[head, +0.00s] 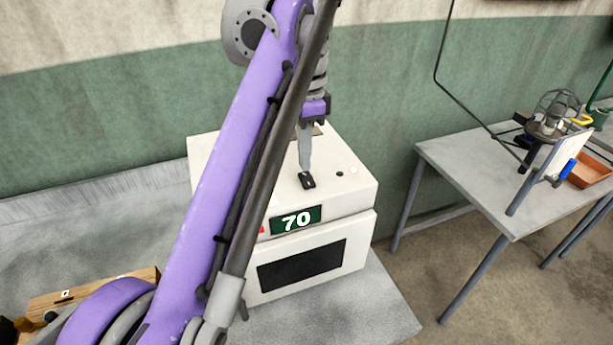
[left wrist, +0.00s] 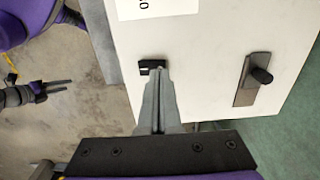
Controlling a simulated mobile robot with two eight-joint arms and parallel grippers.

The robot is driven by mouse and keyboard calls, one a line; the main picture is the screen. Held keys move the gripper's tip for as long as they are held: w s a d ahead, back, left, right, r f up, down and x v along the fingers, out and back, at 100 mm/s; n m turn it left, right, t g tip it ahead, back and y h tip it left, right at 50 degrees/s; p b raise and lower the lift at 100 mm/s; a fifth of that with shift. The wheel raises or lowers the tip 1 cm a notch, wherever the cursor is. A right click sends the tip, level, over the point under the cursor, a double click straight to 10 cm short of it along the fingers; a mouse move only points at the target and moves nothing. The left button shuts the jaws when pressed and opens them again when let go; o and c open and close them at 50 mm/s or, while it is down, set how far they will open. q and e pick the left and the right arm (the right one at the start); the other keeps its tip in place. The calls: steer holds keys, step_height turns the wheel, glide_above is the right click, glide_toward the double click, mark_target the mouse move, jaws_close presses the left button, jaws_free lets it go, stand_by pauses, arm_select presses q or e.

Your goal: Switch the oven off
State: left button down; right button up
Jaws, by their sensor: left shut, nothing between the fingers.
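The oven (head: 361,225) is a white box on a grey table, with a dark front window and a green display (head: 296,220) reading 70. A small black switch (head: 307,181) sits on its top; it also shows in the left wrist view (left wrist: 145,66). My left gripper (head: 305,168) points down, shut and empty, with its tips at the switch. I cannot tell whether they touch it. The tips partly cover the switch in the left wrist view (left wrist: 157,72). Part of what looks like my right gripper (left wrist: 52,88) shows at the left edge there, its jaw state unclear.
A metal plate with a black knob (left wrist: 261,75) is also on the oven top. A second table (head: 480,165) at right holds a caged lamp and an orange tray (head: 588,172). My left arm hides the oven's left side.

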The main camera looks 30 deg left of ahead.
mark_target(305, 174)
arm_select(q)
steer(key=shift+f+b, duration=0.55)
steer(key=shift+f, duration=0.35)
arm_select(e)
steer(key=shift+s+f, duration=0.15)
steer(key=shift+f, duration=0.45)
arm_select(q)
steer(key=shift+r+p, duration=2.15)
steer(key=shift+r, duration=0.55)
steer(key=shift+r+p, duration=0.7)
steer(key=shift+r, duration=0.2)
arm_select(e)
step_height(305, 174, up, 7)
steer(key=w, duration=0.2)
steer(key=shift+w+r, duration=0.15)
steer(key=shift+w, duration=0.1)
arm_select(q)
steer(key=shift+f, duration=0.1)
arm_select(e)
steer(key=shift+s+t, duration=0.1)
steer(key=shift+t, duration=0.2)
